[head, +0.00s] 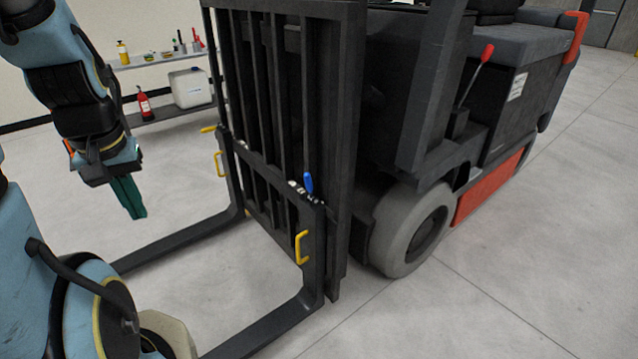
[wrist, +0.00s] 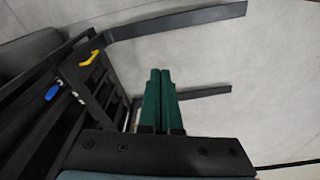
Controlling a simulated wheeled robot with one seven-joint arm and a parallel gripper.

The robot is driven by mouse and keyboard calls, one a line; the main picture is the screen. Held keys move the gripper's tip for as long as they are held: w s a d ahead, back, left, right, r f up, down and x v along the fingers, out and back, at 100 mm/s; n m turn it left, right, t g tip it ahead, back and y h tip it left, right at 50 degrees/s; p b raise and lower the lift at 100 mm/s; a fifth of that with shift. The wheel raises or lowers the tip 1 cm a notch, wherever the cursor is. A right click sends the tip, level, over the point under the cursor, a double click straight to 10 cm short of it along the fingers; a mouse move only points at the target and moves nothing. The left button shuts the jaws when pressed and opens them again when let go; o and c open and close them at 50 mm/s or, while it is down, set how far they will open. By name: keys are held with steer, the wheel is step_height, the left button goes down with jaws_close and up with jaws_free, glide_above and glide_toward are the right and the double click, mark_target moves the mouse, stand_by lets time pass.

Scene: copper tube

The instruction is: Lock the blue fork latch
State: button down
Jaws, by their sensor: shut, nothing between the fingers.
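The blue fork latch (head: 308,184) is a small blue handle on the top bar of the black fork carriage (head: 262,178), near its right end. It stands roughly upright in the head view. It also shows in the wrist view as a blue tip (wrist: 52,92) at the left. My gripper (head: 138,212) has green fingers and hangs at the left of the head view, well apart from the latch. In the wrist view its fingers (wrist: 160,74) lie side by side, shut and empty. The latch's base is too small to read clearly.
Yellow handles sit on the carriage, one (head: 301,247) below the latch and another (head: 219,163) at the far side. Two black forks, one near (head: 268,331) and one far (head: 185,240), reach out low over the floor. A shelf (head: 160,62) stands behind.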

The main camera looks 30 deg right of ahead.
steer(key=w+d+f+m+t+b, duration=0.3)
steer(key=w+d+f+m+b, duration=0.1)
steer(key=w+d+f+b, duration=0.3)
steer(key=m+t+h+b, duration=1.15)
steer(key=m+b, duration=0.75)
steer(key=b, duration=0.6)
glide_toward(309, 183)
steer(key=shift+s+d+r+g, duration=0.1)
steer(key=shift+s+d+g, duration=0.3)
steer(key=shift+d, duration=0.1)
steer(key=x, duration=1)
steer(key=shift+r, duration=0.1)
steer(key=shift+h+b, duration=0.25)
steer(key=shift+b, duration=0.3)
